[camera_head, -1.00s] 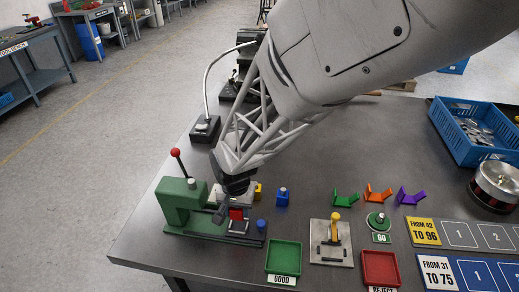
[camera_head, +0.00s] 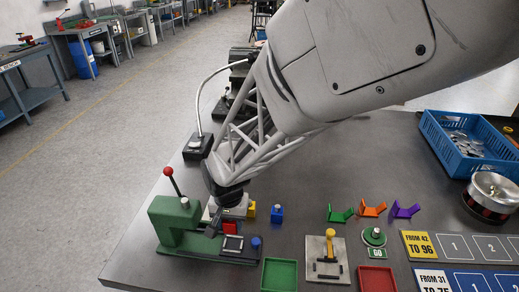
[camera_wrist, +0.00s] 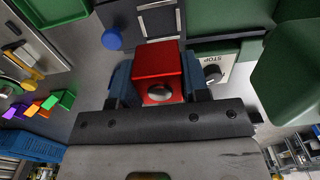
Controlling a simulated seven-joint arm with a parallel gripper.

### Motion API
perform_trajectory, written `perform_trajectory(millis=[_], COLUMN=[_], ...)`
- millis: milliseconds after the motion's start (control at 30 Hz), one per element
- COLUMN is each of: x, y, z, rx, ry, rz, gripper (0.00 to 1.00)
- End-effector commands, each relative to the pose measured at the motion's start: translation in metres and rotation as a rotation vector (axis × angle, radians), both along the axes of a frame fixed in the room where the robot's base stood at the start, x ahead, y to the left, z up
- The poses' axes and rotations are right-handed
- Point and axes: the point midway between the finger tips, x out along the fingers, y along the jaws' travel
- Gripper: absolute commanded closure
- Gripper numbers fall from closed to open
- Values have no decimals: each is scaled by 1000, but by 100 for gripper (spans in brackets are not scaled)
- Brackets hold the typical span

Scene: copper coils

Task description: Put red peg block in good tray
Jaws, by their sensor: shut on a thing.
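The red peg block (camera_wrist: 157,65) is between the two fingers of my gripper (camera_wrist: 158,92) in the wrist view, its round peg facing the camera. In the camera_head view the red block (camera_head: 231,227) shows beside my gripper (camera_head: 215,219), just above the dark base of the green press fixture (camera_head: 172,224); any gap beneath it is hard to judge. My gripper is shut on the block. The good tray is the green tray (camera_head: 280,275) at the front, right of the fixture; its label is cut off here. A green tray corner (camera_wrist: 50,10) shows in the wrist view.
The fixture's red-knobbed lever (camera_head: 175,182) stands left of my gripper. A blue peg block (camera_head: 277,213), a yellow block (camera_head: 250,209) and a yellow-handled plate (camera_head: 327,258) are nearby. The red reject tray (camera_head: 377,279) is further right.

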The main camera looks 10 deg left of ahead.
Motion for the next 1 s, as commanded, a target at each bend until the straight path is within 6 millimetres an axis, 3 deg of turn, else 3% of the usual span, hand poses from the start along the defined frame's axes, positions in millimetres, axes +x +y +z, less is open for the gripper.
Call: perform_trajectory(millis=[367, 1000], x=[-8, -63], y=[-22, -128], z=[1, -6], rx=[1, 0], ry=[-1, 0], rz=[-1, -2], gripper=[78, 78])
